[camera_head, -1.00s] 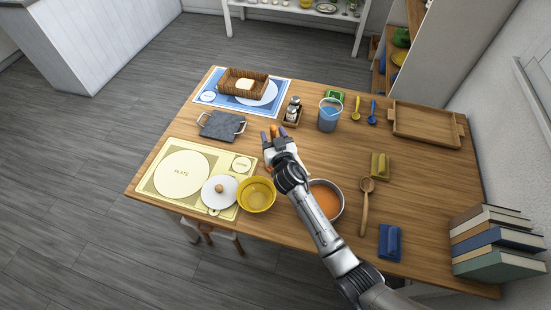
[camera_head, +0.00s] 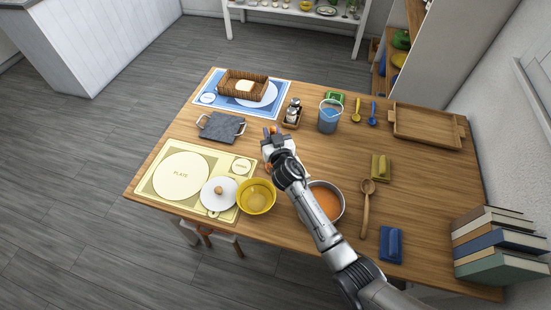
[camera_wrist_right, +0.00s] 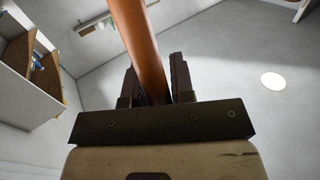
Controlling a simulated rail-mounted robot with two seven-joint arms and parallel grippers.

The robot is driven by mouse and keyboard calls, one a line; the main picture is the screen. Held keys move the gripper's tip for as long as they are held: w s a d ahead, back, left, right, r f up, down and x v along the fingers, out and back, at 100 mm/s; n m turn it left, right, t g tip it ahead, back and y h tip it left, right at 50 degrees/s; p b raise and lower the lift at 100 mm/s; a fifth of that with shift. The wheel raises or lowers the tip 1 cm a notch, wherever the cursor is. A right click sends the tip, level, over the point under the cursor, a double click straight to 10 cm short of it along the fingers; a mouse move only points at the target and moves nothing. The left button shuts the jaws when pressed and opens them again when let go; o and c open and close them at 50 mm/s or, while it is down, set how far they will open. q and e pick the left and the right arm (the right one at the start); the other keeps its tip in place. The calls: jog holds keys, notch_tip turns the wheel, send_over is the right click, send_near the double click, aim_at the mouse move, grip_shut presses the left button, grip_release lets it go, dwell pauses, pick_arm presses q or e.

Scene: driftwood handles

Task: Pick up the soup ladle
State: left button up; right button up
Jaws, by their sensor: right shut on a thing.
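My right gripper (camera_head: 272,136) is over the middle of the table and shut on an orange-brown rod-like handle (camera_wrist_right: 138,45), which I take to be the soup ladle's. In the right wrist view the handle stands between the two fingers and runs up out of the frame. In the head view only a small orange bit shows at the fingertips. The ladle's bowl end cannot be made out. My left gripper is not in view.
A pot of orange soup (camera_head: 327,207) stands beside my right forearm, partly hidden by it. A yellow bowl (camera_head: 257,196) and white lid (camera_head: 218,193) are to the left. A wooden spoon (camera_head: 366,205) lies to the right. A blue jug (camera_head: 329,117) stands behind.

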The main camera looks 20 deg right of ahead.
aim_at(274, 129)
grip_shut()
jog(key=shift+r, duration=0.5)
notch_tip(274, 129, up, 4)
jog(key=shift+s+d+f+p, duration=0.1)
jog(key=shift+p, duration=1)
jog(key=s+d+r+p, duration=0.2)
jog(key=s+d+r, duration=0.4)
jog(key=s+d, duration=0.1)
jog(key=shift+s+d, duration=0.2)
jog(key=shift+s, duration=0.7)
jog(key=shift+r, duration=0.1)
jog(key=shift+o, duration=1.4)
grip_release()
grip_shut()
